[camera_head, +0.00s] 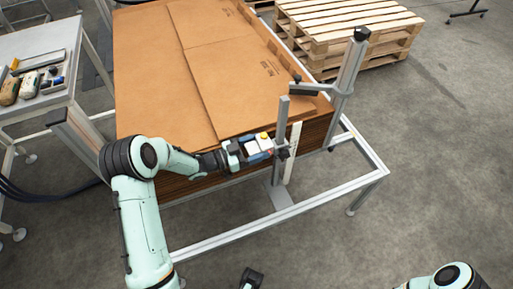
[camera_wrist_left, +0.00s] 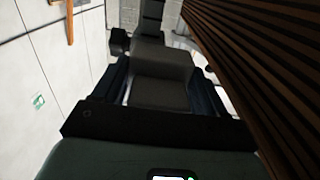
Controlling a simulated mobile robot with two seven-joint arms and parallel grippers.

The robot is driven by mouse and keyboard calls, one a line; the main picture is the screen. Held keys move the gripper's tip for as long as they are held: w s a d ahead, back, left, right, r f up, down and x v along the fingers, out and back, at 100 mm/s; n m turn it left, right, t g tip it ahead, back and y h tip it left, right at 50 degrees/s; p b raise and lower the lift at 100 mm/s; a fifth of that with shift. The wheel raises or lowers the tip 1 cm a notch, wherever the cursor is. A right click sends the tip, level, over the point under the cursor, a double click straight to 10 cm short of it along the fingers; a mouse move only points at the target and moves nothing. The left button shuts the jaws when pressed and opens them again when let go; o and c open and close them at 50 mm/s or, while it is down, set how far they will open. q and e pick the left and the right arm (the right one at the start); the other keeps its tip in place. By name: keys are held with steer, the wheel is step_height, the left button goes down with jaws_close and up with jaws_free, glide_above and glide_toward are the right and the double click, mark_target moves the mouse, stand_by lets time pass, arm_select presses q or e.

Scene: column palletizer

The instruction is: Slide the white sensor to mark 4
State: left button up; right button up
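The white sensor (camera_head: 251,147) with a yellow top sits beside a grey upright post (camera_head: 281,125) at the near right corner of the cardboard stack. A white strip (camera_head: 294,152) stands just right of the post; any marks on it are too small to read. My left gripper (camera_head: 262,147) is at the sensor. In the left wrist view the sensor shows as a shaded grey block (camera_wrist_left: 162,75) filling the space between the two dark fingers (camera_wrist_left: 160,92); its far end is partly hidden. A dark part at the bottom edge looks like my right gripper (camera_head: 251,278), mostly cut off.
The cardboard stack (camera_head: 215,75) lies right behind my left arm. A metal frame (camera_head: 335,198) runs around the near side, with a taller post (camera_head: 348,75) at the right. Wooden pallets (camera_head: 345,30) stand behind. A side table (camera_head: 25,50) holds tools. The floor at right is clear.

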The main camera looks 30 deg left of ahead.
arm_select(q)
steer(key=shift+o, duration=0.3)
steer(key=shift+a, duration=0.1)
steer(key=shift+s+a, duration=0.15)
steer(key=shift+s, duration=0.1)
steer(key=v, duration=1.2)
steer(key=shift+s+a, duration=0.3)
